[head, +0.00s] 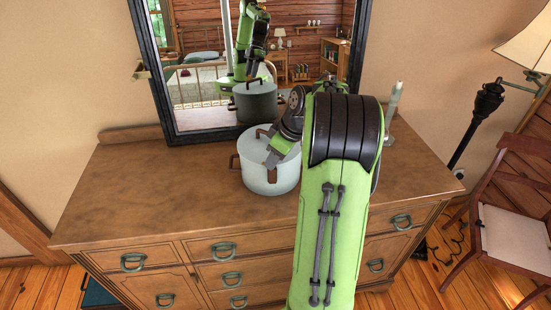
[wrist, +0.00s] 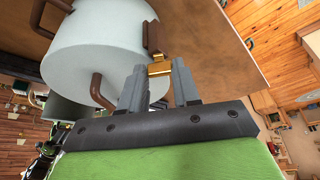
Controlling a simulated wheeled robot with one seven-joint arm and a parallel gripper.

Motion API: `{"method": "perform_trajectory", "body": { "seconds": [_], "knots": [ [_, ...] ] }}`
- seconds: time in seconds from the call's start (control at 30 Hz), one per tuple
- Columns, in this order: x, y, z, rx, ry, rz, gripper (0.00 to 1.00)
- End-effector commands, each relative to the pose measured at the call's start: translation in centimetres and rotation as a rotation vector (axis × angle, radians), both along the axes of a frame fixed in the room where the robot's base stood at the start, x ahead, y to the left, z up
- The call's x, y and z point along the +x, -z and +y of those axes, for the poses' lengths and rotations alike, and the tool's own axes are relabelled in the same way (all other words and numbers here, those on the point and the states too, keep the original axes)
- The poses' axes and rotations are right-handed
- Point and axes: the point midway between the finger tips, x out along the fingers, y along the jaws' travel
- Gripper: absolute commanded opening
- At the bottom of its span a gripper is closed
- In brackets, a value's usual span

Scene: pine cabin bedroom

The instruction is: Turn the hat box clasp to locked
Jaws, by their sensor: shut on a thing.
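The hat box (head: 256,180) is a pale grey-white cylinder with brown handles, standing on the wooden dresser. It fills the upper left of the wrist view (wrist: 95,45). Its clasp has a brown mount and a brass-coloured tab (wrist: 160,69) on the side of the box. My gripper (wrist: 160,80) is at the clasp, with its two grey fingers shut on the brass tab. In the head view my gripper (head: 272,160) is at the front of the box, and my arm hides part of its right side. I cannot tell the clasp's turn angle.
The dresser top (head: 150,190) is clear to the left of the box. A dark-framed mirror (head: 205,118) stands close behind it. A candlestick (head: 393,105) stands behind my arm at the right. A lamp (head: 525,45) and a chair (head: 510,235) are beside the dresser.

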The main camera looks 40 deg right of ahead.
Motion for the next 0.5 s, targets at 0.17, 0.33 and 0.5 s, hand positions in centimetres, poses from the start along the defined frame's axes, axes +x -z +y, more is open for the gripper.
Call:
{"method": "perform_trajectory", "body": {
  "seconds": [0.17,0.33,0.5],
  "knots": [
    [0.03,0.13,0.24,-0.004,0.160,-0.003,0.01],
    [0.04,0.11,0.41,-0.004,0.321,-0.004,0.01],
    [0.08,0.08,0.57,-0.003,0.483,-0.004,0.01]
  ]
}}
